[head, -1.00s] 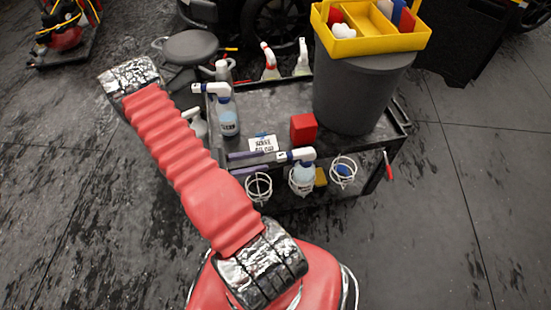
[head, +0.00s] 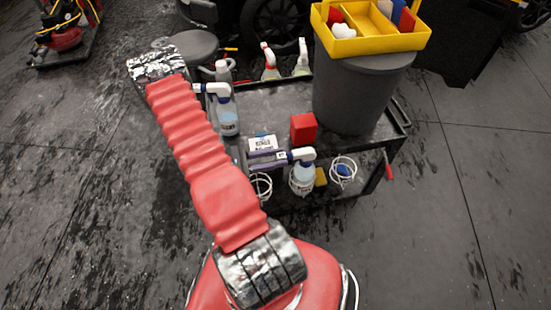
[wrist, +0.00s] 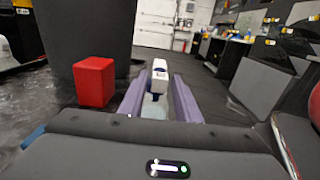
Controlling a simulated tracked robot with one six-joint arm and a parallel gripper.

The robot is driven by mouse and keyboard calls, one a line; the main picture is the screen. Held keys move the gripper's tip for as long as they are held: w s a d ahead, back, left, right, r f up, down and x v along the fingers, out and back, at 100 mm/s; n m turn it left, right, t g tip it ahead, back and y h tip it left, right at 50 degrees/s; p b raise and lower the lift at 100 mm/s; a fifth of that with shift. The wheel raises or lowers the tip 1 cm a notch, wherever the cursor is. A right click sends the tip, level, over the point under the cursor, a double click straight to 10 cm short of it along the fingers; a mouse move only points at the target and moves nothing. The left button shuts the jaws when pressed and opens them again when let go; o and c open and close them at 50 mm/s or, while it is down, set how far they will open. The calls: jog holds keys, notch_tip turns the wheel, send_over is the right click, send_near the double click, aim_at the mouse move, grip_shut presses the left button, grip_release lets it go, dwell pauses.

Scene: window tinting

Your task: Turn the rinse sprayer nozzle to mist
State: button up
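A spray bottle with bluish liquid (head: 303,179) stands upright in a white ring holder on the cart's front side. Its white trigger head (head: 303,154) points left, with the nozzle toward my gripper; its label is too small to read. My gripper (head: 280,157) has two purple fingers level with that head. In the wrist view my gripper (wrist: 159,80) has its fingers apart, one on each side of the white sprayer head (wrist: 160,72). I cannot tell whether either finger touches it. The nozzle's setting is not readable.
A red block (head: 303,127) and a grey bucket (head: 350,95) with a yellow caddy (head: 372,42) stand on the cart. The red block also shows close left in the wrist view (wrist: 95,82). Another spray bottle (head: 228,117) stands at the cart's left.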

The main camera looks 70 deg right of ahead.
grip_shut()
dwell(0.3)
jog(key=shift+m, duration=0.3)
jog(key=m, duration=1.7)
jog(key=shift+a+f, duration=0.1)
jog(key=shift+f, duration=0.1)
